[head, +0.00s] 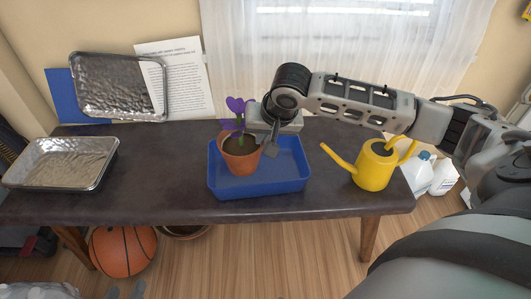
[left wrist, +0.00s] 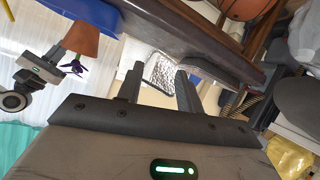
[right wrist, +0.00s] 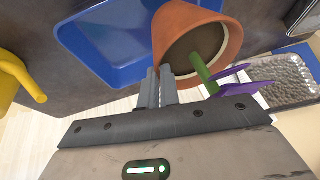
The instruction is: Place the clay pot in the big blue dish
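The clay pot (head: 241,163) is terracotta, holds soil and a purple flower, and stands roughly upright within the outline of the big blue dish (head: 285,188) in the head view. I cannot tell whether its base touches the dish floor. My right gripper (head: 268,145) is shut on the pot's rim; the right wrist view shows its fingers (right wrist: 161,72) close together at the rim of the pot (right wrist: 226,30). My left gripper (left wrist: 158,68) is open and empty, away from the pot (left wrist: 82,39). Its fingertips show at the bottom of the head view (head: 125,290).
A yellow watering can (head: 374,166) stands right of the dish on the dark table (head: 150,200). A metal tray (head: 62,165) lies at the left end, and another (head: 118,87) leans against the wall. A basketball (head: 123,250) is below. The table between tray and dish is clear.

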